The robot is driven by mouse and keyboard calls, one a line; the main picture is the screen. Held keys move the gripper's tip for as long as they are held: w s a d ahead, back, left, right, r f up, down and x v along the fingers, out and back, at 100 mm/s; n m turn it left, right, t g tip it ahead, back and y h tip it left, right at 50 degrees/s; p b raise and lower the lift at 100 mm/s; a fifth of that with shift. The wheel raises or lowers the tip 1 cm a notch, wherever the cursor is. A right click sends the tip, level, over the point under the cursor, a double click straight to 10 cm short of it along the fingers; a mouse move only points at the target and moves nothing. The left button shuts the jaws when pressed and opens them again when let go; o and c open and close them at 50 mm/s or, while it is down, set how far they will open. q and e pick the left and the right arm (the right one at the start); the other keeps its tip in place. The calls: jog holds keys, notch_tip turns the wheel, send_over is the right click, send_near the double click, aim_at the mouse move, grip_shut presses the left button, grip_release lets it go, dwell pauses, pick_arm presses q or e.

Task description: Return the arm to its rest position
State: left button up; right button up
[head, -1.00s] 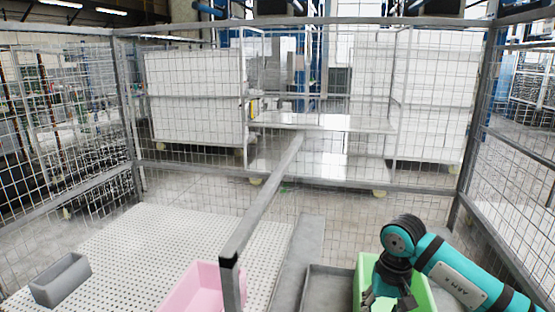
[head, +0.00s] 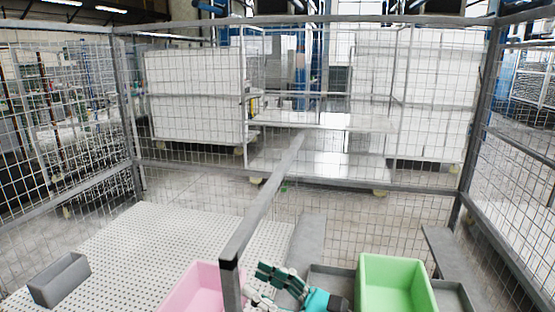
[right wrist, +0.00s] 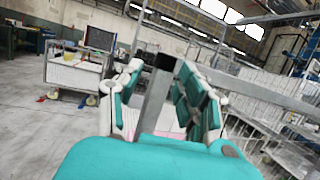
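My right gripper (head: 257,283) is low in the head view, beside the grey post and between the pink bin (head: 194,287) and the green bin (head: 394,284). Its fingers point left and stand apart. In the right wrist view the two teal-and-white finger sets (right wrist: 158,85) are spread, with nothing held between them. The grey post and a strip of pink show in the gap behind them. The green bin is empty as far as its inside shows. My left gripper is not in view.
A grey post and rail (head: 262,205) run close by the right gripper. A perforated white table (head: 150,245) carries a small grey bin (head: 59,280) at left. Grey trays flank the green bin. Wire mesh fencing (head: 330,225) encloses the area.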

jog(key=w+d+f+m+t+h, duration=0.2)
jog(key=d+m+t+h, duration=0.45)
jog(key=m, duration=0.65)
jog(key=w+d+f+m+t+h, duration=0.15)
jog(key=d+m+t+h, duration=0.45)
jog(key=m, duration=0.7)
jog(key=s+d+f+m+g+h, duration=0.3)
jog(key=d+f+m+g+h, duration=0.15)
jog(key=f+m, duration=0.25)
jog(key=s+d+f+m+g+h, duration=0.3)
jog(key=d+f+m, duration=0.25)
jog(key=f, duration=0.25)
jog(key=s+f+m+g, duration=0.5)
jog(key=s+f, duration=0.1)
jog(key=s, duration=0.4)
jog(key=s+f+m+g, duration=0.4)
jog(key=s+f+g, duration=0.1)
jog(key=s, duration=0.5)
notch_tip(320, 180, down, 25)
jog(key=s+g, duration=0.1)
jog(key=s+d+f, duration=0.1)
jog(key=s+f, duration=0.7)
jog(key=f, duration=0.1)
jog(key=s+d+f+g, duration=0.1)
jog(key=s+d+f, duration=0.1)
jog(key=s+f, duration=0.6)
jog(key=shift+s+d+f, duration=0.25)
jog(key=shift+s+f, duration=0.15)
jog(key=shift+s, duration=0.35)
